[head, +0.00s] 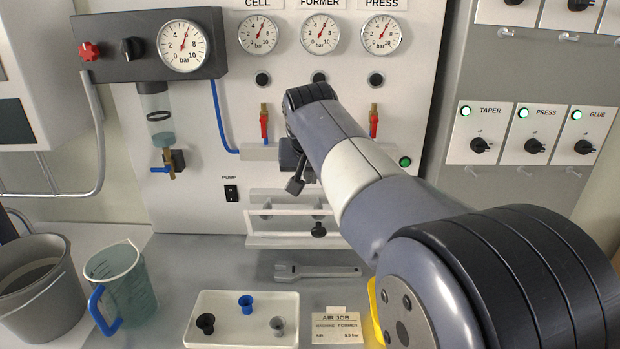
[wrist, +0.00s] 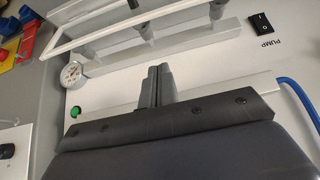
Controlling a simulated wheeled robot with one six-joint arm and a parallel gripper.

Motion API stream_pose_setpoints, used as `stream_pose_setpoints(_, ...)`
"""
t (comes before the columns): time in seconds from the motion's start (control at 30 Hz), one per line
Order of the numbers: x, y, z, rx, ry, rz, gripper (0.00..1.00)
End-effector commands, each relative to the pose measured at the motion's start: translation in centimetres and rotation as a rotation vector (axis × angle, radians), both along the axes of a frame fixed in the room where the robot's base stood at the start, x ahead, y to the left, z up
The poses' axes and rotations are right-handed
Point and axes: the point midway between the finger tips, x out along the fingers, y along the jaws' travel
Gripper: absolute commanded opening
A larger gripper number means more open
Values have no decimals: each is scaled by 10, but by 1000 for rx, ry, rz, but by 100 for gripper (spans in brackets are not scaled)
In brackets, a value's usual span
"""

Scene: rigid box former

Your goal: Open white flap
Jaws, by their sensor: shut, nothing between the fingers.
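The white flap (head: 278,212) appears in the head view as a thin white frame low on the white panel, below and slightly left of my gripper. Part of it also shows in the wrist view (wrist: 92,34), at the top left, beyond a grey rail. Its right end is hidden by my arm in the head view, and I cannot tell how far it stands open. My gripper (head: 296,186) is above the flap, near the panel. In the wrist view its fingers (wrist: 157,72) are together and empty, apart from the flap frame.
A grey rail (wrist: 185,40) with pegs and a small gauge (wrist: 73,74) lies between fingers and flap. The pump switch (head: 231,193) is left of the flap. A wrench (head: 315,271), white tray (head: 205,338) and jug (head: 125,285) are on the counter below.

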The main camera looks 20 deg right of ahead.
Motion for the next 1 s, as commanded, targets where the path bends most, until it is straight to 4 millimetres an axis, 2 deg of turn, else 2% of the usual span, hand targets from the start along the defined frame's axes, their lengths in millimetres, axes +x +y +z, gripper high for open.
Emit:
stream_pose_setpoints(0.03,5,-3,-11,0,5,-1,0)
stream_pose_setpoints(0.33,40,-17,-65,1,4,-1,0)
stream_pose_setpoints(0.4,27,-11,-64,1,-2,1,0)
stream_pose_setpoints(0.6,8,-3,-69,0,-2,1,0)
stream_pose_setpoints(1.0,2,-1,-71,1,-1,0,0)
